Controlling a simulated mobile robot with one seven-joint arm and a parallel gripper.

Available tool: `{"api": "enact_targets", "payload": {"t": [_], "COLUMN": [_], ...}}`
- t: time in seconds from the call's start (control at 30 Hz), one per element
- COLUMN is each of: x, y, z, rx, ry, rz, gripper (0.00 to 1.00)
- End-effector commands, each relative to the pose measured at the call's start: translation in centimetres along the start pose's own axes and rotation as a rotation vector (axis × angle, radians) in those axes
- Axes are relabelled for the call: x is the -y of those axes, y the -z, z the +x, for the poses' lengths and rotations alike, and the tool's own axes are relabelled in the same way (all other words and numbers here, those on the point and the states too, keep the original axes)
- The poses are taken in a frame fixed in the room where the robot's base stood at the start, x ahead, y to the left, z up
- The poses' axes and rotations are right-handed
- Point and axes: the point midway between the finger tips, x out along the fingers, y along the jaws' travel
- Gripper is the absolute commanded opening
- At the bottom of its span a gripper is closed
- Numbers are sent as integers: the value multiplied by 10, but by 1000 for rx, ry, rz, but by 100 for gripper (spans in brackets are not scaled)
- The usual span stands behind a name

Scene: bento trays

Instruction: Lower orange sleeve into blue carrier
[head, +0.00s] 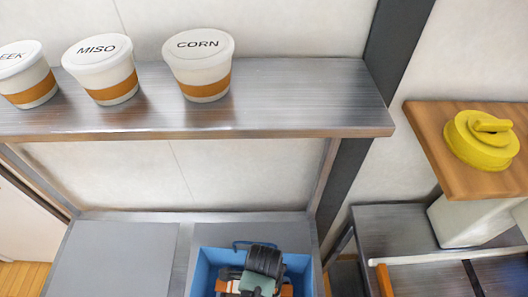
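The blue carrier (203,273) is at the bottom centre of the head view, its lower part cut off by the frame edge. My gripper (256,280), seen from above, is over or inside the carrier's opening. Its dark wrist part hides the fingertips, so I cannot tell whether they are open or shut. Orange patches (287,290) show beside and under the gripper, at the carrier's mouth. They may belong to the orange sleeve, but its shape, its height and whether the fingers hold it are hidden.
A metal shelf (290,100) above holds white cups with orange bands, including MISO (100,66) and CORN (200,64). Its front edge overhangs behind the carrier. A grey panel (115,260) left of the carrier is clear. At right, a yellow lid (480,142) sits on a wooden board (435,150).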

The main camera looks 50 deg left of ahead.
Motion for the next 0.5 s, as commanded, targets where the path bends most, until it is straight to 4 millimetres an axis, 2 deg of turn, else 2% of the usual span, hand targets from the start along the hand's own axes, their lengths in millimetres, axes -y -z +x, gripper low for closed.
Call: {"api": "enact_targets", "payload": {"t": [0.43,0.47,0.5], "x": [0,0,0], "y": [0,0,0], "z": [4,4,4], "rx": [0,0,0], "ry": [1,1,1], "rz": [0,0,0], "gripper": [0,44,51]}}
